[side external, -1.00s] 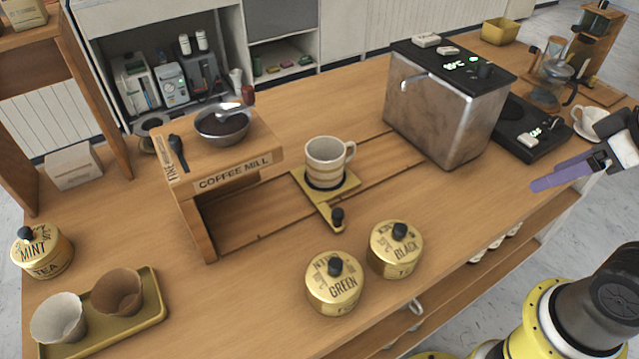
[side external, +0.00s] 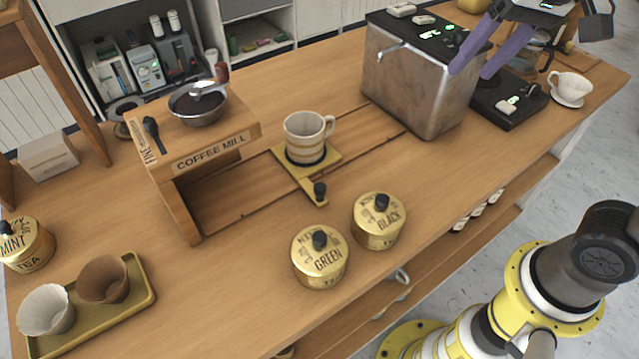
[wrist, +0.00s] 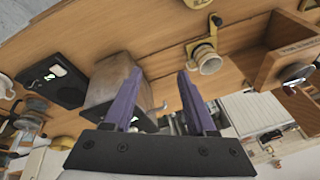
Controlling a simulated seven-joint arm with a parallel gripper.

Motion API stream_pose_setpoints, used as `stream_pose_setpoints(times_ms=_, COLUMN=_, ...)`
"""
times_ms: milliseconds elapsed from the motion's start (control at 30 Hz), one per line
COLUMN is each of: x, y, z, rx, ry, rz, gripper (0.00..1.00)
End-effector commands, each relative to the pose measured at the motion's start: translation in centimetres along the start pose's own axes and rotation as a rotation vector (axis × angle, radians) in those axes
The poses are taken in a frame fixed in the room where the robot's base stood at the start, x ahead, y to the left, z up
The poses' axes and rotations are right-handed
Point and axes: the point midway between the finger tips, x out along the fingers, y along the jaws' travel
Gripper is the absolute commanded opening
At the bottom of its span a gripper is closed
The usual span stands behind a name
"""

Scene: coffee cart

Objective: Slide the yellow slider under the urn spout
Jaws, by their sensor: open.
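The yellow slider (side external: 332,159) is a flat plate with a short arm and black knob (side external: 320,190) at the front. It sits in the table's track, between the coffee mill (side external: 200,150) and the urn (side external: 415,95). A striped mug (side external: 305,140) stands upright on it. The slider also shows in the wrist view (wrist: 211,42). The urn is a metal box; its spout (side external: 392,50) points toward the mill side, to the right of the mug. My gripper (side external: 470,73), with purple fingers, is open and empty, above the urn's right side and apart from the slider.
A black scale (side external: 505,105) and a white cup on a saucer (side external: 568,90) are right of the urn. The track between mug and urn is clear.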

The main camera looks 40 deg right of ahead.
Motion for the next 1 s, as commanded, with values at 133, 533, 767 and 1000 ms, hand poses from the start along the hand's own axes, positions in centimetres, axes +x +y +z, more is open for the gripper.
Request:
stream_pose_setpoints(times_ms=133, x=2.2, y=-5.5, z=-2.2, rx=0.016, ry=-0.087, rz=0.029, gripper=0.56)
stream_pose_setpoints(times_ms=533, x=12.2, y=-17.9, z=-0.4, rx=-0.116, ry=-0.263, rz=0.138, gripper=0.56)
stream_pose_setpoints(times_ms=767, x=14.8, y=-19.1, z=2.1, rx=-0.175, ry=-0.307, rz=0.176, gripper=0.56)
stream_pose_setpoints(times_ms=1000, x=17.6, y=-18.4, z=3.1, rx=-0.175, ry=-0.309, rz=0.179, gripper=0.56)
